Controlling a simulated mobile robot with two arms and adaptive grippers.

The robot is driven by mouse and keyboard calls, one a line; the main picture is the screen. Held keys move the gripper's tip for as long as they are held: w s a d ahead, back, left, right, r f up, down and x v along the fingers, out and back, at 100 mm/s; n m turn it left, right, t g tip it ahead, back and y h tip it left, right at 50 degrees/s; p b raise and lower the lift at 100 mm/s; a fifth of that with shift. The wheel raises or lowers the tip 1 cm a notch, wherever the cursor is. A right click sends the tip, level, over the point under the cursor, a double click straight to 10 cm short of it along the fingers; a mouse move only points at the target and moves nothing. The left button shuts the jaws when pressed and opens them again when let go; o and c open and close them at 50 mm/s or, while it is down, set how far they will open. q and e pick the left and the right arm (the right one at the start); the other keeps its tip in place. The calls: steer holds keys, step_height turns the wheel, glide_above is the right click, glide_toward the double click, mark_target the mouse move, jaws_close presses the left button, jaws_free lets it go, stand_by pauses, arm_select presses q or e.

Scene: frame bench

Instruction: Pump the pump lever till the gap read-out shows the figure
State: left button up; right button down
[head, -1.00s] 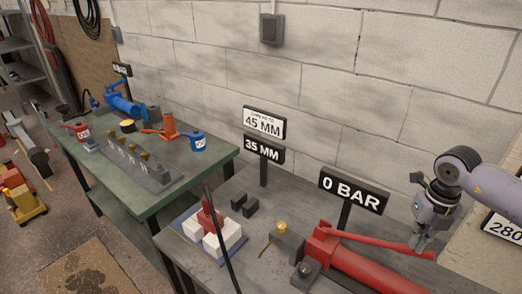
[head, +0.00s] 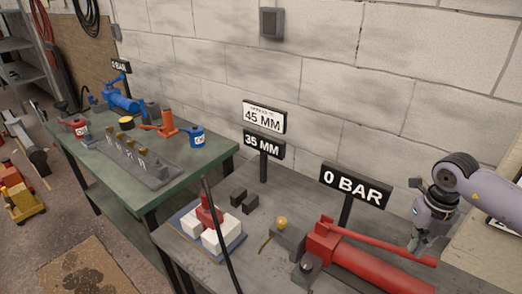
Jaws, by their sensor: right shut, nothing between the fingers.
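The red hand pump (head: 365,268) lies on the grey bench at the lower right. Its red pump lever (head: 375,240) lies low along the top of the pump body. My right gripper (head: 417,248) points down at the lever near its outer end. It is shut with nothing in it; whether it touches the lever I cannot tell. The gap read-out (head: 263,147) shows 35 MM. The white sign (head: 264,119) above it shows 45 MM. The pressure sign (head: 354,185) shows 0 BAR. A red spreader (head: 209,215) stands between white blocks. My left gripper is not in view.
A brass knob (head: 282,222) sits on a grey block beside the pump. A green bench (head: 205,165) at left carries a blue pump (head: 122,101) and other tools.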

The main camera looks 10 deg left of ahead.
mark_target(409, 257)
step_height(409, 257, down, 5)
steer(key=b, duration=0.3)
step_height(409, 257, up, 9)
steer(key=p, duration=0.6)
steer(key=shift+r, duration=0.1)
stand_by(0.5)
step_height(409, 257, down, 9)
steer(key=b, duration=0.6)
steer(key=shift+r, duration=0.45)
step_height(409, 257, up, 8)
steer(key=p, duration=0.6)
steer(key=shift+f, duration=0.1)
